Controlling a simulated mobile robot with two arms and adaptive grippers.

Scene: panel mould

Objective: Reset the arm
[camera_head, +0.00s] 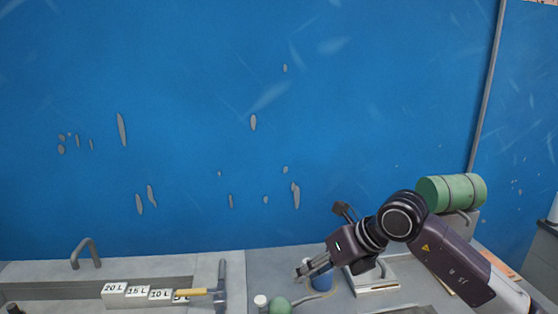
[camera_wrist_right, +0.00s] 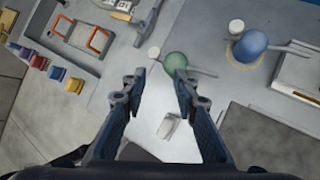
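A white block (camera_wrist_right: 168,126) lies on the bench, seen between the fingers. My left gripper is not in view.
A hammer (camera_head: 221,290) lies beside labelled white blocks (camera_head: 137,291) on the bench. A scuffed blue wall (camera_head: 200,100) closes off the back. An orange-handled tray (camera_wrist_right: 82,37) and coloured blocks (camera_wrist_right: 56,73) show in the wrist view.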

